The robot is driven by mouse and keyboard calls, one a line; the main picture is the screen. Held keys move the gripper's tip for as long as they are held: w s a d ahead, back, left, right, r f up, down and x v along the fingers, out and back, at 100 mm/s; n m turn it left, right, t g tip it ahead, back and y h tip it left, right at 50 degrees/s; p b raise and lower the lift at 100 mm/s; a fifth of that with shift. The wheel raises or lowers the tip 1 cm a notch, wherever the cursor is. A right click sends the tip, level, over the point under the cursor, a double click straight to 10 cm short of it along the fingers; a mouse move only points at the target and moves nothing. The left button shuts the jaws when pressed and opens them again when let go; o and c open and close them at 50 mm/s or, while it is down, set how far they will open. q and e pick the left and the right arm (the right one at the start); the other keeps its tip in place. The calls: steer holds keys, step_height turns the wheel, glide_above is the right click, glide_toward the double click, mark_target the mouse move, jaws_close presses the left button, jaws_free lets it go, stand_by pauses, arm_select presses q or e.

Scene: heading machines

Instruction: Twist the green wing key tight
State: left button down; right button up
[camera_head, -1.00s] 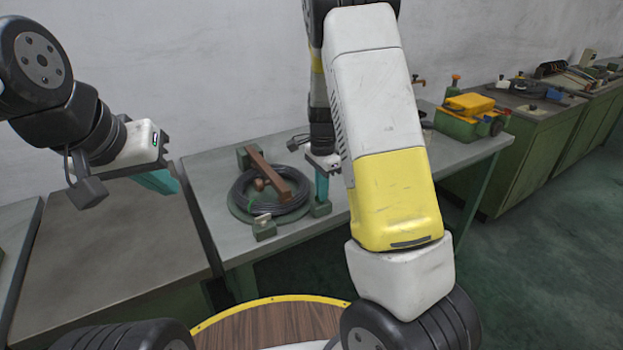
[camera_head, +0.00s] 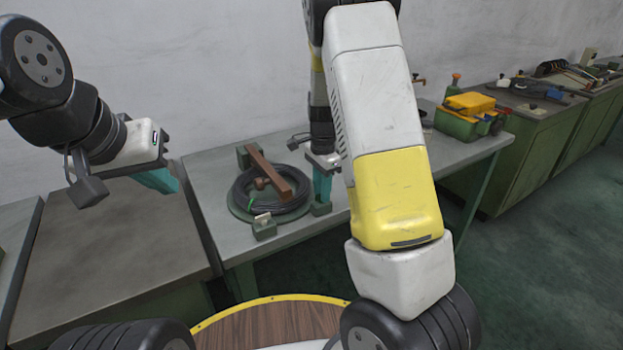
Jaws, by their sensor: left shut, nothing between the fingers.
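My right gripper (camera_head: 322,188) points straight down at the right edge of the coil stand, with its teal fingertips at the top of a small dark green block (camera_head: 320,209). I cannot make out a green wing key; if it is at that block, the fingers hide it. Whether the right fingers are shut on something is too small to tell. My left gripper (camera_head: 172,184) is shut and empty, held in the air over the left table, well apart from the stand.
A black cable coil (camera_head: 246,203) lies on a round green base on the grey table (camera_head: 210,172), with a brown bar (camera_head: 270,173) across it. A green toolbox with a yellow top (camera_head: 469,103) is at the right. My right arm blocks the middle.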

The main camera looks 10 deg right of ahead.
step_height(320, 180, up, 6)
steer(key=shift+r, duration=0.75)
steer(key=shift+s+r, duration=0.1)
steer(key=shift+r, duration=0.05)
steer(key=s+a+r+n+t+y, duration=0.1)
steer(key=s+r+n+t, duration=0.2)
steer(key=s+r+n, duration=0.4)
steer(key=s+a+r+n+t+y, duration=0.1)
steer(key=s+r+n+t, duration=0.2)
steer(key=s, duration=1.4)
step_height(320, 180, up, 6)
steer(key=n, duration=0.4)
steer(key=shift+a+n, duration=0.15)
steer(key=shift+n, duration=0.25)
steer(key=shift+f, duration=0.1)
